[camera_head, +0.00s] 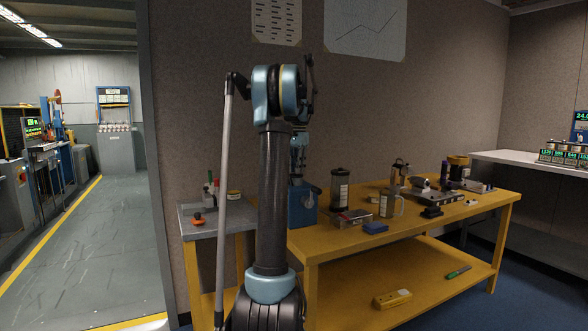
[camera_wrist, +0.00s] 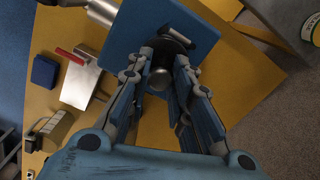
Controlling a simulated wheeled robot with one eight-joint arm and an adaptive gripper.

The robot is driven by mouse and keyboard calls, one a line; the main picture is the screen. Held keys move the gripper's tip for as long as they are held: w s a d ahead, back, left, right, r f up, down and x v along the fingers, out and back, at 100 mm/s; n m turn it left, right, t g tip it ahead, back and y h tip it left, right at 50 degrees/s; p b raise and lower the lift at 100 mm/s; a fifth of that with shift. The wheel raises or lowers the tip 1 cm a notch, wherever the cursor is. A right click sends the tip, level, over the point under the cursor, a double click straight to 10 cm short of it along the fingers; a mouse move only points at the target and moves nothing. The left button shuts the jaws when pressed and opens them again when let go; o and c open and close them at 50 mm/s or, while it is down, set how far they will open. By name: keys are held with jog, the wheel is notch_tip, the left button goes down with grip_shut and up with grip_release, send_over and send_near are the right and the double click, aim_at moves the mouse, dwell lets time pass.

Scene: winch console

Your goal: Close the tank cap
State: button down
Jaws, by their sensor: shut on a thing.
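The blue tank (camera_head: 302,208) stands at the left end of the yellow workbench, partly hidden behind my arm. Its blue top (camera_wrist: 195,25) fills the upper middle of the wrist view. My gripper (camera_wrist: 163,64) reaches over the tank's near edge, with its fingers closed around a rounded metal piece that I take to be the tank cap (camera_wrist: 158,78). A dark round fitting (camera_wrist: 178,37) shows just beyond the fingertips on the tank top. The fingers hide much of the cap, and I cannot tell whether it is seated. In the head view, my arm hides the fingertips.
A small side table (camera_head: 220,226) with an orange-topped item (camera_head: 197,219) stands left. The floor is open at far left.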

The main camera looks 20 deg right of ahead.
jog(key=c, duration=1.4)
grip_release()
jog(key=shift+w+f, duration=0.1)
jog(key=shift+w, duration=0.05)
jog(key=r, duration=1.2)
jog(key=shift+w+d, duration=0.15)
jog(key=shift+d, duration=0.1)
